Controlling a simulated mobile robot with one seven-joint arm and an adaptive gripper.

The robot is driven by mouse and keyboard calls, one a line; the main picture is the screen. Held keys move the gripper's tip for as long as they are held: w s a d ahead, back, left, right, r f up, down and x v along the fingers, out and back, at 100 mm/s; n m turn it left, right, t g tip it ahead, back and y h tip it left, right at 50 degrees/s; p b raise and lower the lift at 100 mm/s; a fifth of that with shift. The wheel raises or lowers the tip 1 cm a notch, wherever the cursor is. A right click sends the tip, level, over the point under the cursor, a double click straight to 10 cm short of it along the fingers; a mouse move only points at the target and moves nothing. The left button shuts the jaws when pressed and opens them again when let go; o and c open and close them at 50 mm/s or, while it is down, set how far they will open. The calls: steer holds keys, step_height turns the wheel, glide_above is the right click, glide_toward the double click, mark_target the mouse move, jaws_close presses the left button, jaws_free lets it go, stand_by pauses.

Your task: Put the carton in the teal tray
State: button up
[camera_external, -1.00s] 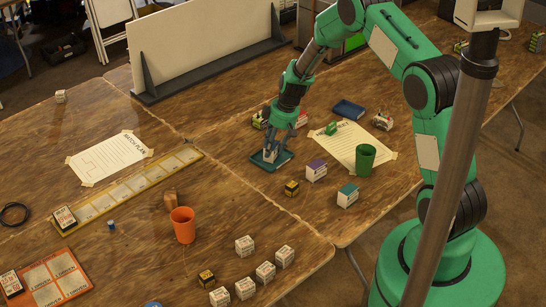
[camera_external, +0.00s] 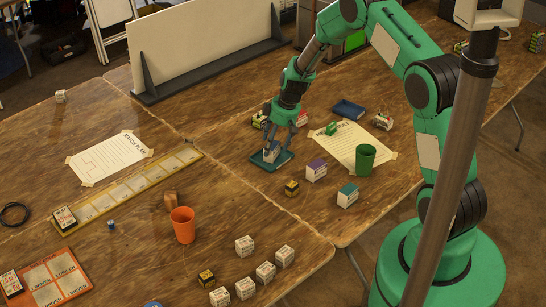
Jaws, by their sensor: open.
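The teal tray (camera_external: 284,163) lies flat on the wooden table near the middle of the view. A small white carton (camera_external: 270,153) with a dark top stands in it. My gripper (camera_external: 278,143) is directly above the tray, pointing down, with its fingers open around or just above the carton. The fingers hide part of the carton, and I cannot tell whether they touch it.
A purple-topped carton (camera_external: 316,171), a teal-topped carton (camera_external: 347,195) and a small yellow-black block (camera_external: 291,188) stand to the right and front. A blue tray (camera_external: 348,109) lies behind. An orange cup (camera_external: 183,225) stands front left.

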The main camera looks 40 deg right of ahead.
steer(key=p+v, duration=0.1)
steer(key=v, duration=0.9)
steer(key=shift+s+r, duration=0.2)
steer(key=shift+r, duration=0.2)
steer(key=shift+r, duration=0.1)
steer(key=s+a+r+m, duration=0.1)
steer(key=s+a+r, duration=0.4)
steer(key=r, duration=0.5)
steer(key=s+a+r+t, duration=0.1)
steer(key=s+a+r, duration=0.2)
steer(key=s+r, duration=0.5)
steer(key=s+a+r+m, duration=0.1)
steer(key=s+a+r, duration=0.35)
steer(key=r, duration=0.75)
steer(key=s+a+r, duration=0.2)
steer(key=s, duration=0.6)
steer(key=s+a+r+m+t, duration=0.1)
steer(key=s+r, duration=0.2)
steer(key=s, duration=0.6)
steer(key=s+a+r+m+h, duration=0.1)
steer(key=s+a+r, duration=0.1)
steer(key=s, duration=0.7)
steer(key=shift+a+r+t, duration=0.2)
steer(key=shift+a+t, duration=0.15)
steer(key=shift+t, duration=0.05)
